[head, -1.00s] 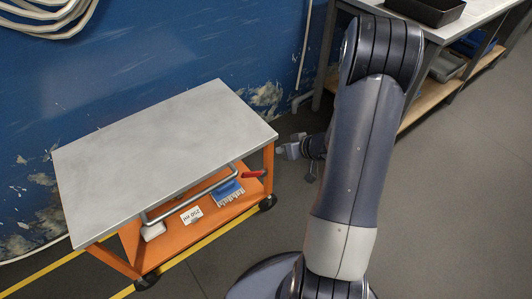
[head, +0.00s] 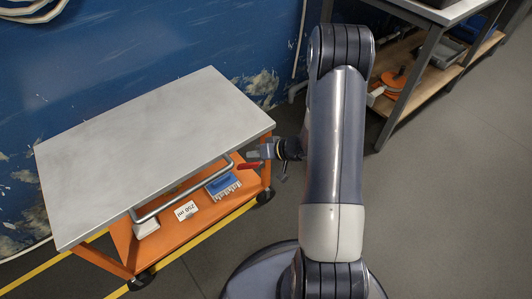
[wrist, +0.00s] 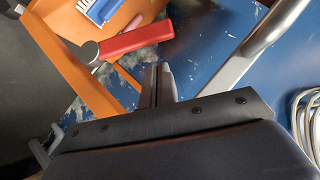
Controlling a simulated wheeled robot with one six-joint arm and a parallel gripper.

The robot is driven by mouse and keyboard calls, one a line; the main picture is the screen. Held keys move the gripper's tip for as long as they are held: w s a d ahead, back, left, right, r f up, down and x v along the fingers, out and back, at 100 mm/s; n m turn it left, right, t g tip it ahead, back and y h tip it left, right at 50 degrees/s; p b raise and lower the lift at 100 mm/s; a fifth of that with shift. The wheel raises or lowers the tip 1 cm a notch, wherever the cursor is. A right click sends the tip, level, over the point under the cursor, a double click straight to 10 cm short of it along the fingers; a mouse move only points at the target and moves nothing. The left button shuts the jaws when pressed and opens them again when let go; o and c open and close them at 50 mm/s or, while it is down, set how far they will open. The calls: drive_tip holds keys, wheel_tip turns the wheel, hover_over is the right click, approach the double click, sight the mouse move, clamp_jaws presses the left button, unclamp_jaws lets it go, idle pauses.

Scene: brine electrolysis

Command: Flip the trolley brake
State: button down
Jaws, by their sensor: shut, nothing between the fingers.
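The trolley has a grey top (head: 150,150) and an orange frame, and stands against the blue wall. The brake is a red lever (head: 249,166) on the trolley's right end, under the top. In the wrist view the red lever (wrist: 137,40) lies near the top, joined to a round metal pivot beside an orange post (wrist: 70,55). My gripper (head: 253,153) is beside the lever in the head view. In the wrist view my fingers (wrist: 158,82) are shut and empty, just below the lever's free end. I cannot tell whether they touch it.
A bent metal handle (head: 190,188) runs along the trolley's front side. A workbench (head: 400,75) stands at the back right. The floor to the right is clear.

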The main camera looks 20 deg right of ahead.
sight(244, 166)
drive_tip(key=shift+s+a+f+b, duration=0.1)
drive_tip(key=shift+a+f+b, duration=0.1)
drive_tip(key=shift+a+f, duration=0.25)
drive_tip(key=shift+s+a+f+b, duration=0.1)
drive_tip(key=shift+a+f+b, duration=0.1)
drive_tip(key=shift+f, duration=0.3)
drive_tip(key=shift+s+a+f+n+h, duration=0.25)
drive_tip(key=shift+a+f+n+h, duration=0.2)
drive_tip(key=shift+a+h, duration=0.35)
drive_tip(key=shift+s+a+f, duration=0.15)
drive_tip(key=shift+a+f, duration=0.15)
drive_tip(key=shift+f, duration=0.05)
drive_tip(key=shift+r, duration=0.1)
